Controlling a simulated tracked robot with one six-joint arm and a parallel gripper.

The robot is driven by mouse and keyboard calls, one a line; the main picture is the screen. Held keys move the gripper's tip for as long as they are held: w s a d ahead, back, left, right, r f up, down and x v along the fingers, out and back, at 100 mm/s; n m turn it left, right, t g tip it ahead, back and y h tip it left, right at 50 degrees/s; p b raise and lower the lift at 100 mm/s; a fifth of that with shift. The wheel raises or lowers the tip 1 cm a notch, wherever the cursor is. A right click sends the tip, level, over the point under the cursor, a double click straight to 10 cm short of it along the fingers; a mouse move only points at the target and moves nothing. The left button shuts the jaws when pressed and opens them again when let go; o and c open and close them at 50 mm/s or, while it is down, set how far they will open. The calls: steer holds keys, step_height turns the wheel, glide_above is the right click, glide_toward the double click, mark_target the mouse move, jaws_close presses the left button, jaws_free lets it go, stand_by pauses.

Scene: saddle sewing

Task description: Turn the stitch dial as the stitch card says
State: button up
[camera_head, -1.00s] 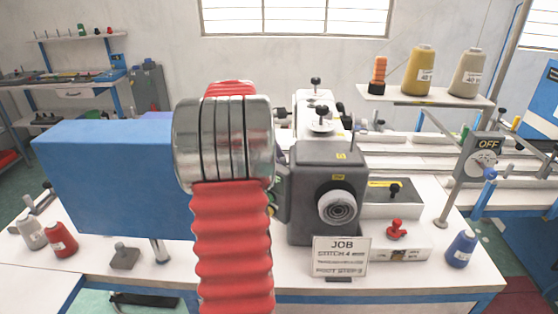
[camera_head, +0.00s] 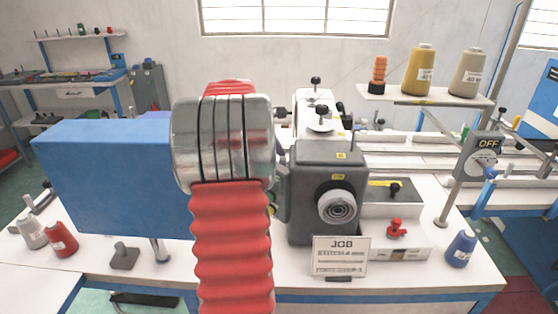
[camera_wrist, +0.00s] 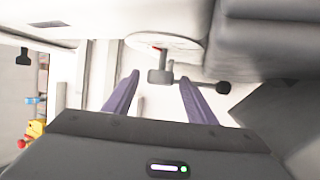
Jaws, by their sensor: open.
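A white JOB card (camera_head: 340,257) stands at the machine's front. It has a line that seems to begin with STITCH, but its values are too small to read surely. The grey machine head (camera_head: 328,160) carries a round ribbed knob (camera_head: 338,206) on its front; I cannot tell if this is the stitch dial. In the wrist view, my gripper (camera_wrist: 159,78) is open, its two purple fingers apart. A small grey block (camera_wrist: 160,76) shows between the fingertips, below a pale disc (camera_wrist: 166,42) with marks at its rim. Contact cannot be told. My arm hides the gripper in the head view.
A red knob (camera_head: 396,229) and a blue spool (camera_head: 461,249) are right of the card. A switch box reading OFF (camera_head: 481,156) stands farther right. Red (camera_head: 61,240) and white spools (camera_head: 31,231) are at the left. A dark rod with a round end (camera_wrist: 222,87) is beside the right finger.

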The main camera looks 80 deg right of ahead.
steer(key=v, duration=1.3)
steer(key=shift+a+r, duration=0.15)
steer(key=shift+w, duration=0.1)
